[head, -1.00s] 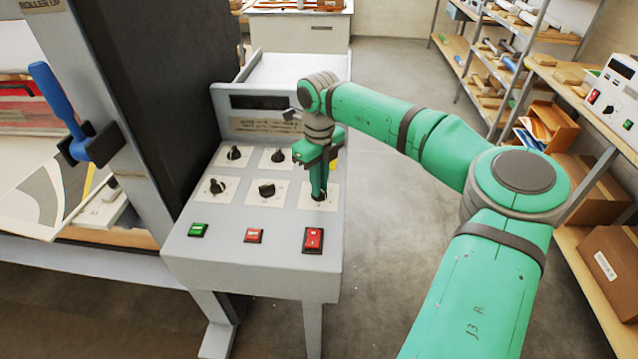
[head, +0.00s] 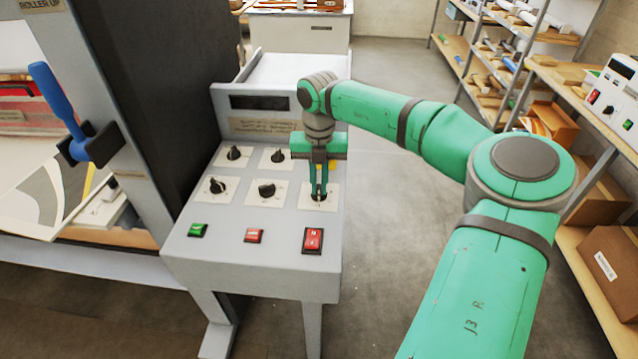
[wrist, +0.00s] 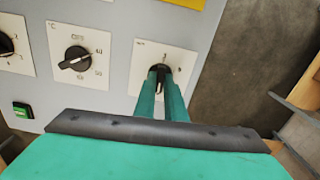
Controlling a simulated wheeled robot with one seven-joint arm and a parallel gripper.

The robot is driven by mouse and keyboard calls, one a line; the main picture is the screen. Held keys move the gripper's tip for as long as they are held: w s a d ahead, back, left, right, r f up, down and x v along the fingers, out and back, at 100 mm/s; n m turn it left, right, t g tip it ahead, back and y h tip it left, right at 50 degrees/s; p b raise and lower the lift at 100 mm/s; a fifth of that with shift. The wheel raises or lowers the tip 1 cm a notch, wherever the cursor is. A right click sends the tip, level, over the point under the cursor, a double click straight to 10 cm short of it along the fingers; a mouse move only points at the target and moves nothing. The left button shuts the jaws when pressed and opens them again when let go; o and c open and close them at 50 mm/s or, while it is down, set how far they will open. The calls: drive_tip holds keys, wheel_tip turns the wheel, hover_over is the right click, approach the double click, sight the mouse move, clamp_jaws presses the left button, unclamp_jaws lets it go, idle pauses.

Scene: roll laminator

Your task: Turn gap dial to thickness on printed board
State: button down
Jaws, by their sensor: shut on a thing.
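The control panel (head: 228,222) carries several black dials on white plates. My gripper (head: 319,192) points down at the right dial of the front row, with its green fingers shut on that dial's black knob (head: 320,197). In the wrist view, my fingertips (wrist: 160,80) close around the same knob (wrist: 158,70), and its plate (wrist: 182,62) shows a few scale marks too small to read surely. I take this to be the gap dial, but its label is not legible. A printed board is not clearly identifiable; a small plaque (head: 262,125) stands behind the dials, its text unreadable.
A neighbouring dial (wrist: 76,60) marked in °C with OFF sits close to the left of my fingers. Green (head: 197,230), red (head: 253,235) and larger red (head: 313,240) switches line the front. A blue-handled lever (head: 58,98) stands at left, shelves (head: 520,75) at right.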

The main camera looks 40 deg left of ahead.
sight(319, 188)
drive_tip(key=shift+m, duration=0.5)
drive_tip(key=c, duration=1.8)
unclamp_jaws()
drive_tip(key=shift+r, duration=0.1)
wheel_tip(319, 188, up, 11)
drive_tip(key=shift+f, duration=0.15)
